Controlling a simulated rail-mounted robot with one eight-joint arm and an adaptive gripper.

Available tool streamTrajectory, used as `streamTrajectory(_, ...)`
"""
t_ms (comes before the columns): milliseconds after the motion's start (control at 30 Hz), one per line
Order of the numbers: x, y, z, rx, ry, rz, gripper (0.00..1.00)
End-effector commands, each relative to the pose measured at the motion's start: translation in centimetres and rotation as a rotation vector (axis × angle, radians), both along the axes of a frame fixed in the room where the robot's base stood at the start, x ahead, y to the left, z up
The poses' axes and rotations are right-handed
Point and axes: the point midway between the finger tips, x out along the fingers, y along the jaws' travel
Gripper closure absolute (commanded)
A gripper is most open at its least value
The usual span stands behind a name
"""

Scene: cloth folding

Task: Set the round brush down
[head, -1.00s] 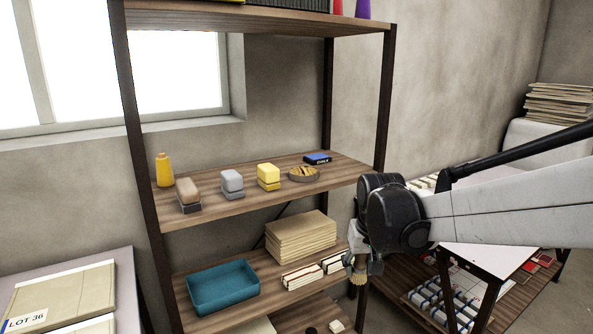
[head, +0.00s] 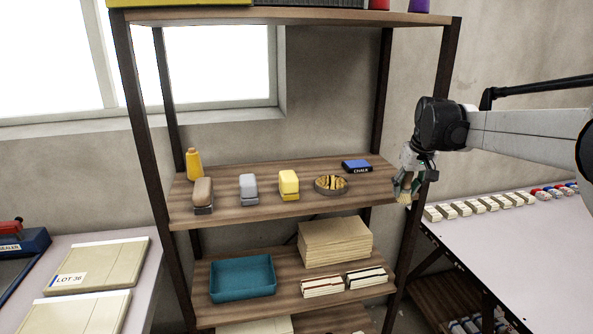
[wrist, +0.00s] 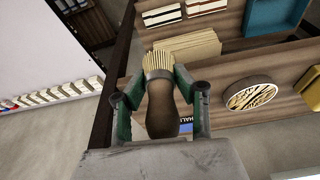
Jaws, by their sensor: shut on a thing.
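My gripper (head: 409,181) is shut on the round brush at the right end of the shelf unit, near the middle shelf's right front corner. In the wrist view the brush (wrist: 162,105) has a dark wooden handle and pale bristles, and the two green-grey fingers (wrist: 160,110) clasp its sides. In the head view only its pale bristles (head: 404,196) show clearly, pointing down. The middle shelf (head: 262,212) has bare wood along its front edge. I cannot tell whether the bristles touch anything.
The right rear post (head: 383,90) and right front post (head: 440,110) flank the shelf end.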

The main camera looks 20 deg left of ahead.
Motion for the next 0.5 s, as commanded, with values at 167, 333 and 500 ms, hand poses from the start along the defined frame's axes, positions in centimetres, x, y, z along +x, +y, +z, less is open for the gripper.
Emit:
streamTrajectory(167,4.3,6.1,3.8,0.002,0.0,0.138,1.0)
streamTrajectory(333,7.2,11.9,6.3,0.004,-0.002,0.268,1.0)
streamTrajectory(500,8.7,17.0,8.1,0.007,-0.005,0.382,1.0)
